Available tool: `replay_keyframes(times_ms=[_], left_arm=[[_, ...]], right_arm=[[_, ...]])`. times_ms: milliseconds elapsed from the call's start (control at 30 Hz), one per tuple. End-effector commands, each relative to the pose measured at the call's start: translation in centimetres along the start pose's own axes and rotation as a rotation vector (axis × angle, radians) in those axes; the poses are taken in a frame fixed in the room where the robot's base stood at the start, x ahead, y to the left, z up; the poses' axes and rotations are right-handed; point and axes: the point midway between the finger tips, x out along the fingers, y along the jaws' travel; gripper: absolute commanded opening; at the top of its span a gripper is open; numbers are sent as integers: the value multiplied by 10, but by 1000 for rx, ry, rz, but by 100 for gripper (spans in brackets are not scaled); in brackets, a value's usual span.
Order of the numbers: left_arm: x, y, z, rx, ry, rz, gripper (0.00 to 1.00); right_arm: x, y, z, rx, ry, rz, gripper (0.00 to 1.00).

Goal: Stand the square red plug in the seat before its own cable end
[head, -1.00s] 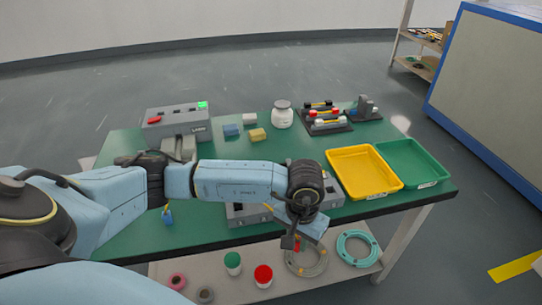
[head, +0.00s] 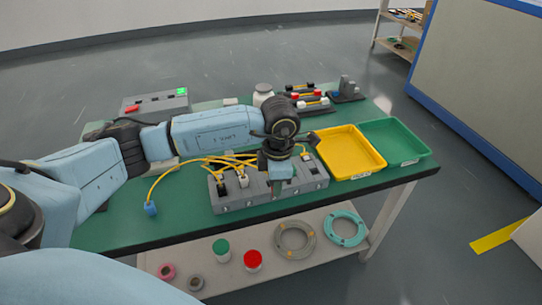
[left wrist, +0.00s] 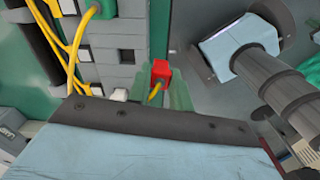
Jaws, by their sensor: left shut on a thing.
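The square red plug (left wrist: 160,70) shows in the left wrist view between the fingers of my left gripper (left wrist: 160,96), with a short yellow cable at it. My left gripper (head: 277,182) is shut on it. In the head view the gripper is over the right part of the grey seat block (head: 232,204) and hides the plug. The block also shows in the left wrist view (left wrist: 122,55), left of the red plug. A black plug (head: 222,188) and a white plug (head: 243,179) stand in it, with yellow cables. My right gripper is out of view.
A blue plug (head: 150,208) lies at the left on the green table (head: 120,230), on a yellow cable. A yellow tray (head: 350,152) and a green tray (head: 397,140) are right of the block. A rack of plugs (head: 308,100) and a grey device (head: 155,104) stand behind.

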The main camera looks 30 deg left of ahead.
Motion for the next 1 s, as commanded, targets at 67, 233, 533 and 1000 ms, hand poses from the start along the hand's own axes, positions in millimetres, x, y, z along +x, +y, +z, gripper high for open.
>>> replay_keyframes(times_ms=[67, 233, 533, 1000], left_arm=[[-4, 6, -1, -179, -1, 0, 0], [-13, 19, -2, -581, -2, -2, 0], [-30, 39, -6, -1294, -4, -12, 0], [-38, 51, -8, -1756, -1, -24, 0]], right_arm=[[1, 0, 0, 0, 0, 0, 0], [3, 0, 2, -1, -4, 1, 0], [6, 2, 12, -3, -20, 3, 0], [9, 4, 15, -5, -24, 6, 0]])
